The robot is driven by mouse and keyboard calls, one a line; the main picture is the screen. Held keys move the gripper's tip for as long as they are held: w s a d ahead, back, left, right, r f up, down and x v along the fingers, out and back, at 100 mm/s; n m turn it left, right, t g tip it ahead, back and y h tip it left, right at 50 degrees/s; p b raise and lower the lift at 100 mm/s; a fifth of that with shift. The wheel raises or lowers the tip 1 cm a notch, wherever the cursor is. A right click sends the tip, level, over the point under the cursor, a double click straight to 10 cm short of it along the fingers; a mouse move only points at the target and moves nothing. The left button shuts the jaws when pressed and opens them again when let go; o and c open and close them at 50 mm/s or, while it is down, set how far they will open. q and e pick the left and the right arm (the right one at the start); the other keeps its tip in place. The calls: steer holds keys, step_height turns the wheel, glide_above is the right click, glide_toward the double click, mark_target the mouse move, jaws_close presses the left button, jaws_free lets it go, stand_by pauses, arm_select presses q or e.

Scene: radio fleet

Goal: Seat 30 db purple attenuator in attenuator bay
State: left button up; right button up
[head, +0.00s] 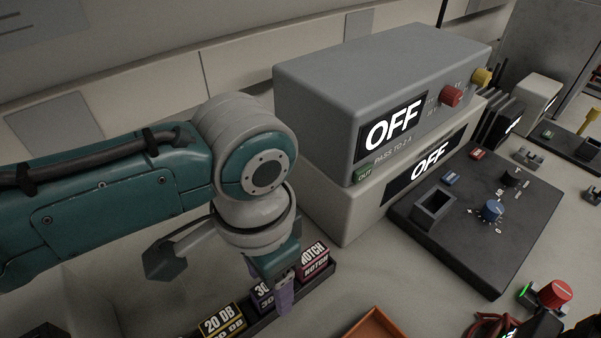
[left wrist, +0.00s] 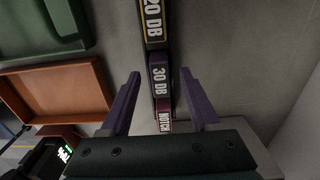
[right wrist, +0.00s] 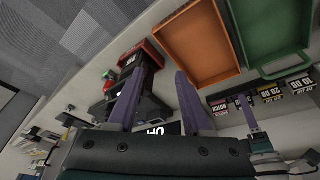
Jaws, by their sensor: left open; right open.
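The 30 dB purple attenuator (head: 262,297) stands in a dark rack between the 20 DB block (head: 222,320) and the NOTCH block (head: 314,259). My left gripper (head: 281,296) is over it and partly hides it in the head view. In the left wrist view the open fingers (left wrist: 160,75) lie on either side of the 30 DB block (left wrist: 159,76), with visible gaps and nothing gripped. A square open-topped socket (head: 434,208), seemingly the attenuator bay, rises from a dark panel (head: 480,255) at right. My right gripper (right wrist: 166,75) is open and empty in its wrist view.
Two stacked instrument boxes (head: 380,70) reading OFF stand behind the rack, left of the panel. An orange tray (head: 375,326) lies at the front; a green tray (right wrist: 275,30) shows in the right wrist view. A red-capped device (head: 553,293) sits at front right.

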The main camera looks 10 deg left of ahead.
arm_select(q)
steer(key=shift+c, duration=0.3)
jaws_close()
steer(key=shift+r, duration=0.15)
stand_by(0.3)
